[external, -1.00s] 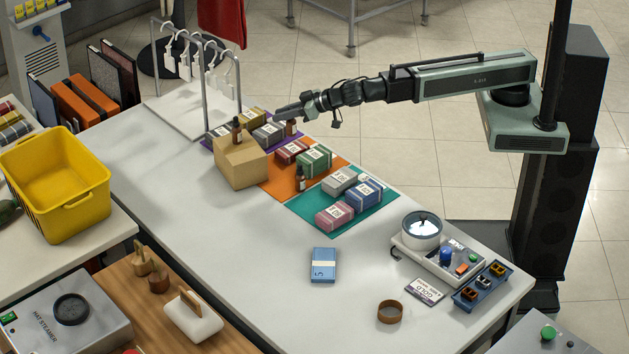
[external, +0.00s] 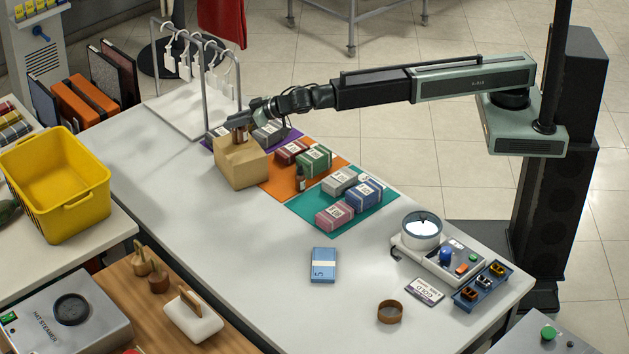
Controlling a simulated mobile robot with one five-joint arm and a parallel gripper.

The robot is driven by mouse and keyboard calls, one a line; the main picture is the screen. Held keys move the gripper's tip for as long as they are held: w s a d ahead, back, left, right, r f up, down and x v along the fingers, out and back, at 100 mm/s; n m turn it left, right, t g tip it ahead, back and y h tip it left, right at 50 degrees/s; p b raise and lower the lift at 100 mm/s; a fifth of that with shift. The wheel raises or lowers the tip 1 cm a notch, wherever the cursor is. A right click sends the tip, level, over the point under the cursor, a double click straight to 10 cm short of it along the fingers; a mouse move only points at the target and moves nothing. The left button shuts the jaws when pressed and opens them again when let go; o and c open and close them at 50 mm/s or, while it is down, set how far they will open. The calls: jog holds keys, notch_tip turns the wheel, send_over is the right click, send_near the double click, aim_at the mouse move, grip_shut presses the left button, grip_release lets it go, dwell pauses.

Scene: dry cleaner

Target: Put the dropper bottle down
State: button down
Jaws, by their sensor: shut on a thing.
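My gripper (external: 236,122) is over the top of the cardboard box (external: 240,167), shut on a dropper bottle (external: 240,134), small and brown. The bottle shows just below the fingers, at the box's top; I cannot tell whether its base touches the box. The fingers partly hide this spot, and I cannot tell whether a second bottle is there. Another brown dropper bottle (external: 300,180) stands upright at the front of the orange mat (external: 279,187).
Labelled bundles, such as the green bundle (external: 314,161) and the pink bundle (external: 334,216), lie on the coloured mats to the right. A rack with white hangers (external: 205,65) stands behind the box. The counter (external: 200,230) in front of the box is clear.

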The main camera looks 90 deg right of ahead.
jog(key=f+b, duration=0.4)
jog(key=shift+w+a, duration=0.1)
jog(key=shift+w, duration=0.3)
jog(key=shift+r, duration=0.25)
jog(key=shift+f, duration=0.25)
jog(key=c, duration=1.6)
grip_release()
jog(key=shift+r, duration=0.1)
jog(key=shift+o, duration=0.2)
jog(key=shift+r, duration=0.15)
